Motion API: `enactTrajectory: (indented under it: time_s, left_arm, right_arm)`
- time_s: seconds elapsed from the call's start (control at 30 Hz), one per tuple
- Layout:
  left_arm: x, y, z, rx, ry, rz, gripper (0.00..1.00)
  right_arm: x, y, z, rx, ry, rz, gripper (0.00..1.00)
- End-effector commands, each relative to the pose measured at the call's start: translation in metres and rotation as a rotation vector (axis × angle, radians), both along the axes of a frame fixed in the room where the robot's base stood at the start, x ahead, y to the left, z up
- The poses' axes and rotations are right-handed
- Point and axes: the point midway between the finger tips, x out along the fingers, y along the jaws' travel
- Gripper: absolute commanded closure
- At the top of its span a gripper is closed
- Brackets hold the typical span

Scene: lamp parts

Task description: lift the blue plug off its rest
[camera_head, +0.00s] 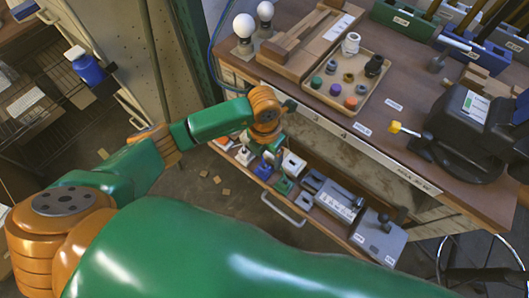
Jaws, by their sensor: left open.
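My left gripper (268,150) hangs below the orange wrist, just above the row and close to the blue part. Its fingers are small and partly hidden, and it is open. I cannot tell whether they touch the blue part. My right gripper is not in view.
The workbench edge (345,130) runs close beside my left wrist. A tray (375,98) with several knobs and sockets is on the bench, near two bulbs (244,25). Grey metal boxes (335,200) stand on the shelf to the right. The floor (205,215) left of the shelf is mostly open.

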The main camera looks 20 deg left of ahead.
Motion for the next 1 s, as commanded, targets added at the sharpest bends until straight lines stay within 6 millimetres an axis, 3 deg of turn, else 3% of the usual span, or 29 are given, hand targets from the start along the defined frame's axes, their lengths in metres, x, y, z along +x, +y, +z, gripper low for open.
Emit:
enactTrajectory:
  time_s: [0.1,0.4,0.73,0.77,1.0]
  left_arm:
    - [0.001,0.010,-0.009,0.045,0.000,0.010,0.25]
    - [0.001,0.008,-0.063,0.039,0.001,0.007,0.25]
    - [0.001,0.007,-0.071,0.036,-0.001,0.005,0.25]
    - [0.001,0.008,-0.071,0.036,-0.001,0.005,0.30]
    - [0.001,0.008,-0.070,0.035,-0.001,0.005,0.95]
  right_arm:
    - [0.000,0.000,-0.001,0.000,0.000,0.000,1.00]
    - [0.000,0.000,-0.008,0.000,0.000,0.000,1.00]
    - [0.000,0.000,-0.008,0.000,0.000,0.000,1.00]
    - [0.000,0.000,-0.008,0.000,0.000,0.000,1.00]
    - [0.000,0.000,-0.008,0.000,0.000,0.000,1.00]
